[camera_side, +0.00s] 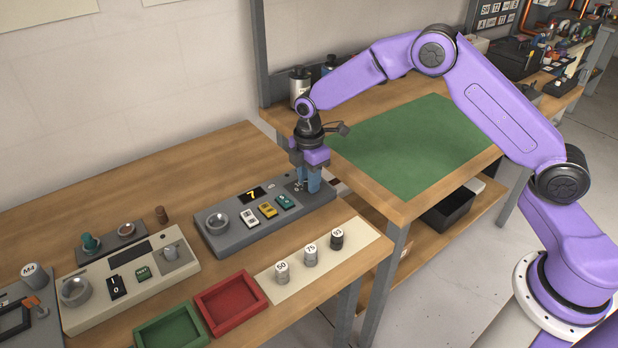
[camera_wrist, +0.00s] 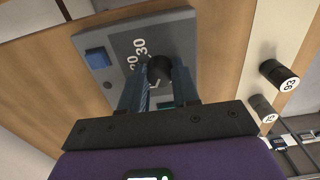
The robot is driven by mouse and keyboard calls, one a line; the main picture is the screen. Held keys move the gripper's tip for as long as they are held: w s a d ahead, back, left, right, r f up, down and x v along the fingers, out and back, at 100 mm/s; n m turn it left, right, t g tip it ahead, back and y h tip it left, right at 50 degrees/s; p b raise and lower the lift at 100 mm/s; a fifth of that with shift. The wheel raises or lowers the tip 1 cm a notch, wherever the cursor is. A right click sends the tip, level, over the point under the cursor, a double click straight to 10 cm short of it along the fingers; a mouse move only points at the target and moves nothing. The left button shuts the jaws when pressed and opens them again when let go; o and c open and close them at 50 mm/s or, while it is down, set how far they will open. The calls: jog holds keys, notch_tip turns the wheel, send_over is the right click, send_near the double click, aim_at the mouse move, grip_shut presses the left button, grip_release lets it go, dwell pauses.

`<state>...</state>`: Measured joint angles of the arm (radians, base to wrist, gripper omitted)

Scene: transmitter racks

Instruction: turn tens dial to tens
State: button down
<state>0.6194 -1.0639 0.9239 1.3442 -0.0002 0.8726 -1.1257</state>
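The black dial knob (camera_wrist: 160,69) is on the grey panel, with the printed numbers "30" and "20" beside it in the wrist view. The grey panel (camera_side: 225,240) lies on the wooden bench in the side view, and my gripper (camera_side: 308,184) points down at its right end. In the wrist view my gripper (camera_wrist: 160,80) has one blue finger on each side of the knob, and both appear to touch it. The fingers cover part of the dial's markings. The knob's pointer and the dial's exact setting cannot be made out.
The grey panel also has a yellow "7" display (camera_side: 251,195), a round silver knob (camera_side: 217,222) and several coloured switches. Labelled cylinders (camera_side: 311,255) stand on a cream strip in front. Red (camera_side: 231,304) and green (camera_side: 171,331) trays and a cream panel (camera_side: 131,283) are further left.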

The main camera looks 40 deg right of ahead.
jog(key=shift+m, duration=0.3)
jog(key=m, duration=0.3)
jog(key=shift+m, duration=0.3)
jog(key=m, duration=0.3)
jog(key=shift+m, duration=0.3)
jog(key=m, duration=0.4)
jog(key=shift+m, duration=1.9)
jog(key=c, duration=0.8)
grip_release()
